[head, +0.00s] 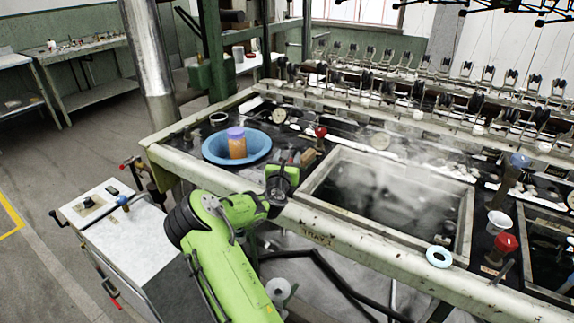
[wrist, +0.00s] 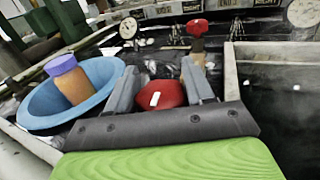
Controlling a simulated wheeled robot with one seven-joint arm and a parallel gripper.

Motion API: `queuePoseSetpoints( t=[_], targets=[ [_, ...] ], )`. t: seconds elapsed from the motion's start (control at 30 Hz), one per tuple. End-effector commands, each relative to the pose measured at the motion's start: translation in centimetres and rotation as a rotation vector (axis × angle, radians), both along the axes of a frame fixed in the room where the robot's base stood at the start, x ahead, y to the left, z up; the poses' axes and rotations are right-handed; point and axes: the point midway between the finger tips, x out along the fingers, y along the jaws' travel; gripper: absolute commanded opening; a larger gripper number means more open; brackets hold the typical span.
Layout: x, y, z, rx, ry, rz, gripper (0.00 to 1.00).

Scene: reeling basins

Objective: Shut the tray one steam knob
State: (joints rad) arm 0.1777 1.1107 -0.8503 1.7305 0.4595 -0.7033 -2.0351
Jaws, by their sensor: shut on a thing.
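A red knob (wrist: 163,95) with a white mark on top sits between the two fingers of my gripper (wrist: 160,88) in the wrist view. The fingers are shut on it from both sides. In the head view my gripper (head: 290,160) is at the left end of the steaming basin (head: 345,232), whose front beam bears a tray label.
A blue bowl (head: 211,148) holding an orange jar with a purple lid (head: 236,144) stands just left of my gripper. A light blue ring (head: 439,257) lies on the front rim. Another red knob (head: 505,243) and a white cup (head: 498,222) stand farther right.

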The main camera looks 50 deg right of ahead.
Motion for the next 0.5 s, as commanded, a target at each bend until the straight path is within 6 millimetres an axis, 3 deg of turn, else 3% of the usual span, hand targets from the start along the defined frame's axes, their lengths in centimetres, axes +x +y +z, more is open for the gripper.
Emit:
queuePoseSetpoints(
  t=[0.5],
  targets=[
    [-0.17, -0.05, -0.13, 0.005, 0.003, -0.116, 0.22]
  ],
)
